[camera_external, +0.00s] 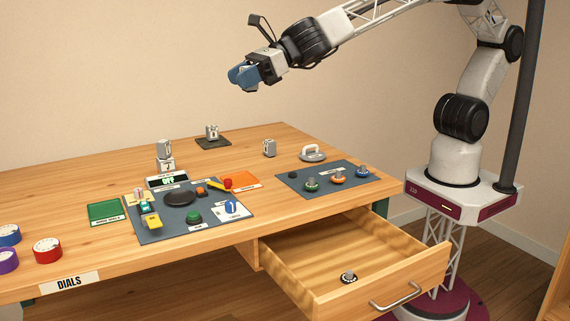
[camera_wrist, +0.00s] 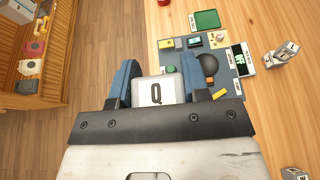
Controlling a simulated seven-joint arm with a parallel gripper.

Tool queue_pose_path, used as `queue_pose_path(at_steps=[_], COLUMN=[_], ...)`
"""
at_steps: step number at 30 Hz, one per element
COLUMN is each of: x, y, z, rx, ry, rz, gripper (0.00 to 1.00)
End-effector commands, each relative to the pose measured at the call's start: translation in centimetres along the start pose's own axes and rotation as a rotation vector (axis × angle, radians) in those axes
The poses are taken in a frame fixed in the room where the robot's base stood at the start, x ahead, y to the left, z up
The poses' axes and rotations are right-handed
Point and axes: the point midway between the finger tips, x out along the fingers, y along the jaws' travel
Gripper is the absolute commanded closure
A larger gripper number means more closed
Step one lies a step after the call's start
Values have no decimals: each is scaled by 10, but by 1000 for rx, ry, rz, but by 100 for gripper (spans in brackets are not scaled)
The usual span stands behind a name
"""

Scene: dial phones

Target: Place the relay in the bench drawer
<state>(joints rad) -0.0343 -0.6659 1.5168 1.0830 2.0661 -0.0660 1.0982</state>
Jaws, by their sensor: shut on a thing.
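The bench drawer (camera_external: 420,262) is pulled open at the front right, below and well apart from my gripper. A small dark round part with a light top (camera_external: 348,277) lies inside the drawer near its front.
A dark mat (camera_external: 150,230) holds several coloured parts; another mat (camera_external: 300,182) holds round knobs. Most of the drawer floor is clear.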

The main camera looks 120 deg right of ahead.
Motion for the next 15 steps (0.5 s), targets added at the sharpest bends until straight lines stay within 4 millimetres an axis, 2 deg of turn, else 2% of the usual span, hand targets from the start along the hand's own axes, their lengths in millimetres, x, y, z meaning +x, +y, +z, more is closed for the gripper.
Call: queue_pose_path(at_steps=[10,15], x=[-21,-38], y=[31,52], z=[-13,-24], rx=[18,34], ry=[-2,-2], rz=[-46,-82], gripper=[83,83])
